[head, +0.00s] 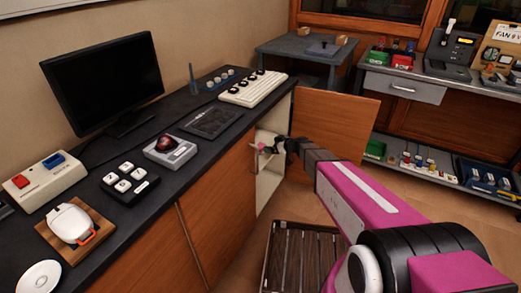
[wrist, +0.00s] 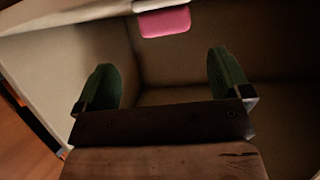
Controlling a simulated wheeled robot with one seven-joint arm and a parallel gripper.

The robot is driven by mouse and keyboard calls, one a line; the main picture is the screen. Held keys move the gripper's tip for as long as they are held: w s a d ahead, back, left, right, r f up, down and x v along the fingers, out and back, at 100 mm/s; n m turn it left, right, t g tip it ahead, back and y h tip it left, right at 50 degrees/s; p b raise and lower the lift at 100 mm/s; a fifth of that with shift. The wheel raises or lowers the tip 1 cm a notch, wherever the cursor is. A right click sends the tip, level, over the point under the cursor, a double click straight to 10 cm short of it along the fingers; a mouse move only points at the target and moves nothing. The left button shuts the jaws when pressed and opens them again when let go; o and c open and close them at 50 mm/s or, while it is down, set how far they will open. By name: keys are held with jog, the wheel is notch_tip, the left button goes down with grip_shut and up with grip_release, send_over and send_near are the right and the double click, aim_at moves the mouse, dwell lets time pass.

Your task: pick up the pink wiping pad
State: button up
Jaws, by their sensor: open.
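The pink wiping pad (wrist: 165,22) shows near the top of the wrist view, inside a pale cabinet compartment (wrist: 70,60). A white part borders its upper edge, at the edge of the picture. My gripper (wrist: 164,80) is open, its two green-lined fingers spread apart with nothing between them. The pad lies beyond the fingertips, apart from them. In the head view my gripper (head: 271,148) is at the opening of the cabinet (head: 268,182) under the counter. A small pink patch (head: 261,147) shows beside it, probably the pad; the compartment's inside is mostly hidden there.
The cabinet's wooden door (head: 333,122) stands open behind my arm. The dark counter (head: 212,93) above holds a monitor (head: 104,83), a keyboard (head: 253,89) and several devices. A slatted crate (head: 303,257) stands on the floor below my arm.

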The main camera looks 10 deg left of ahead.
aim_at(261, 145)
jog(key=x, duration=0.2)
jog(key=shift+w+a+f, duration=0.15)
jog(key=shift+a+f, duration=0.05)
jog(key=shift+s+f+x, duration=0.1)
jog(key=shift+s+x, duration=0.05)
jog(key=shift+x, duration=0.75)
jog(key=shift+s+f+x, duration=0.1)
jog(key=shift+s+x, duration=0.05)
jog(key=shift+x, duration=0.8)
jog(key=shift+s+f+x, duration=0.1)
jog(key=shift+x, duration=0.8)
jog(key=shift+a+r, duration=0.1)
jog(key=shift+r, duration=0.05)
jog(key=c, duration=1)
